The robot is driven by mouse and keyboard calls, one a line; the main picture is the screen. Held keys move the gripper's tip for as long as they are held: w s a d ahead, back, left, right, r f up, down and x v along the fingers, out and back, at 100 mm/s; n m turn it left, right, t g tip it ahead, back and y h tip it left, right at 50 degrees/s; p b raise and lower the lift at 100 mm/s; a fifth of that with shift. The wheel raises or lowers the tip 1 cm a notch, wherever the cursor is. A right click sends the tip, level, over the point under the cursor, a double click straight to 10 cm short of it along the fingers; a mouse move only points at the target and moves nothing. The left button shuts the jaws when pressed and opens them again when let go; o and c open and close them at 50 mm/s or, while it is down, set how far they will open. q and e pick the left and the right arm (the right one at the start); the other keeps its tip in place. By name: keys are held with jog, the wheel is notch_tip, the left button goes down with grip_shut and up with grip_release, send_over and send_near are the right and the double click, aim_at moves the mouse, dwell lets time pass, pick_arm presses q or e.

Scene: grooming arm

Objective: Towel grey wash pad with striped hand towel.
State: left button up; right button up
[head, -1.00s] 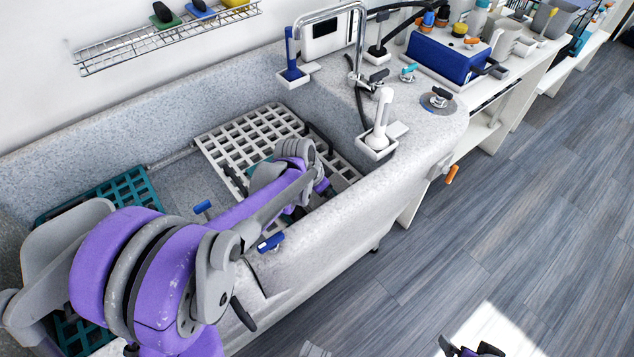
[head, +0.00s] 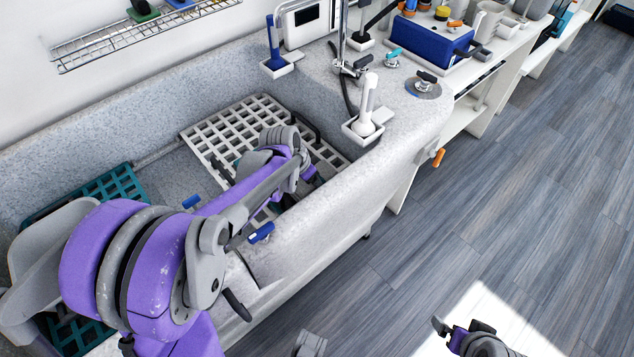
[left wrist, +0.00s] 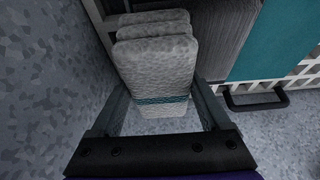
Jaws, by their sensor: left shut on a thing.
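The striped hand towel (left wrist: 152,68), a folded pale grey block with a teal stripe near its lower end, is between the fingers of my left gripper (left wrist: 160,92), which is shut on it. The dark grey wash pad (left wrist: 222,45) appears behind and to the right of the towel in the left wrist view, partly hidden by it. I cannot tell whether towel and pad touch. In the head view my left arm reaches into the tub and hides its gripper, the towel and most of the pad. My right gripper (head: 452,334) is low at the right, over the floor, partly cut off.
The speckled tub (head: 345,185) holds a white grate (head: 222,127) and a teal grate (head: 120,183). A white sprayer (head: 368,100) stands on the tub's end ledge. Open floor lies right.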

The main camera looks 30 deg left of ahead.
pick_arm(q)
jog(key=a, duration=0.1)
jog(key=w+a, duration=0.1)
jog(key=a, duration=0.1)
jog(key=w+a, duration=0.1)
jog(key=a, duration=0.1)
notch_tip(320, 180, up, 8)
jog(key=p, duration=0.5)
jog(key=shift+p, duration=0.3)
dwell(0.4)
